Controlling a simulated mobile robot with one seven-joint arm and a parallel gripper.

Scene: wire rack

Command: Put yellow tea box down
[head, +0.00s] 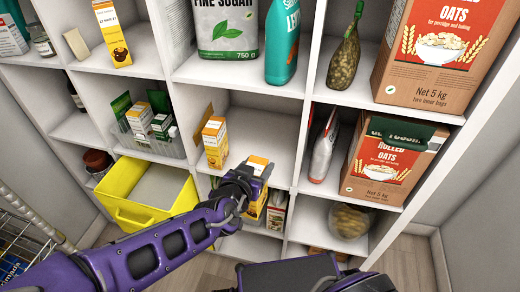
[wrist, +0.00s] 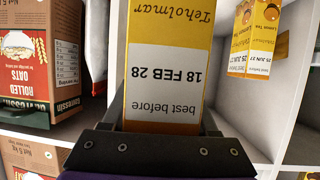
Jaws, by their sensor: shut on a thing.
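My gripper (head: 246,176) is shut on a yellow tea box (head: 259,163). In the head view it is by the front edge of the middle compartment, and most of the box is hidden behind my gripper. In the wrist view the box (wrist: 165,60) shows a white "best before 18 FEB 28" label, upside down, between the jaws (wrist: 162,118). I cannot tell whether the box touches the shelf. Two similar yellow lemon tea boxes (head: 214,140) stand in the middle compartment to the left; they also show at the right of the wrist view (wrist: 258,38).
The middle compartment floor (head: 262,132) is clear right of the standing boxes. A white sachet (head: 323,148) and oats boxes (head: 385,160) stand to the right. A clear bin (head: 165,147) and a yellow bin (head: 125,215) are left. Packages (head: 277,210) sit in the compartment below.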

